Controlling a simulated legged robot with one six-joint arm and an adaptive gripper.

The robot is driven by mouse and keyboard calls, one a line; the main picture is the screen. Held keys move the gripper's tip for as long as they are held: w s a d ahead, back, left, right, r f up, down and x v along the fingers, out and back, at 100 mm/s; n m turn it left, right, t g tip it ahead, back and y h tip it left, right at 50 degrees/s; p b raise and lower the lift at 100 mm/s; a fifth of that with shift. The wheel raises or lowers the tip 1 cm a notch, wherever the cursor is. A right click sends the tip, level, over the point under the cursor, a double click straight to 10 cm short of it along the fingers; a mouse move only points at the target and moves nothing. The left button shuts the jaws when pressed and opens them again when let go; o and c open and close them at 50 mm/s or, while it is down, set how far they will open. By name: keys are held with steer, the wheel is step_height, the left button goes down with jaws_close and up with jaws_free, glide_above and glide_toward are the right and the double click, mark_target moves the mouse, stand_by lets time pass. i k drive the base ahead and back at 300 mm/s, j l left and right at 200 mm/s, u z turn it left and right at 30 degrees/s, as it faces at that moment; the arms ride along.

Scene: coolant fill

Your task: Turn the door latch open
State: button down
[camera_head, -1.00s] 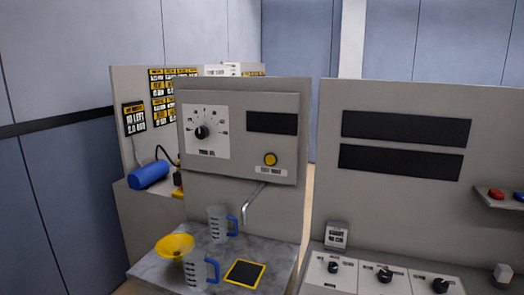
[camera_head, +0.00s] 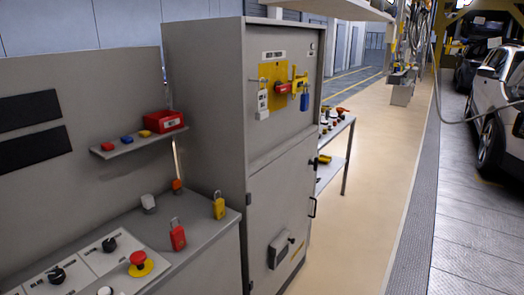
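A tall grey cabinet (camera_head: 205,100) stands in the middle of the view. Its front has an upper panel and a lower door (camera_head: 275,195). A grey lever-like fitting (camera_head: 281,246) with a dark slot sits low on that door. A dark bar handle (camera_head: 313,207) is at the door's right edge. A small yellow-and-black part (camera_head: 324,159) shows just above that handle. I cannot tell which of these is the latch. The lower door looks closed. My gripper is not in view.
Padlocks and tags hang on a yellow board (camera_head: 275,70) on the upper panel. A bench (camera_head: 190,245) with knobs, a red button (camera_head: 139,260) and padlocks stands at left. A side table (camera_head: 345,150) is behind the cabinet. Open floor (camera_head: 375,190) lies right, cars beyond.

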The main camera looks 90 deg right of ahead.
mark_target(315, 163)
steer(key=z, duration=3.5)
steer(key=i+l, duration=0.25)
steer(key=i, duration=0.25)
steer(key=i+l, duration=0.25)
steer(key=i, duration=0.25)
steer(key=i+l, duration=0.2)
steer(key=i, duration=0.25)
steer(key=i+l+u, duration=0.1)
steer(key=i+l, duration=0.15)
steer(key=i, duration=0.25)
steer(key=i+l, duration=0.3)
steer(key=i, duration=0.2)
steer(key=i+l, duration=0.25)
steer(key=i, duration=0.2)
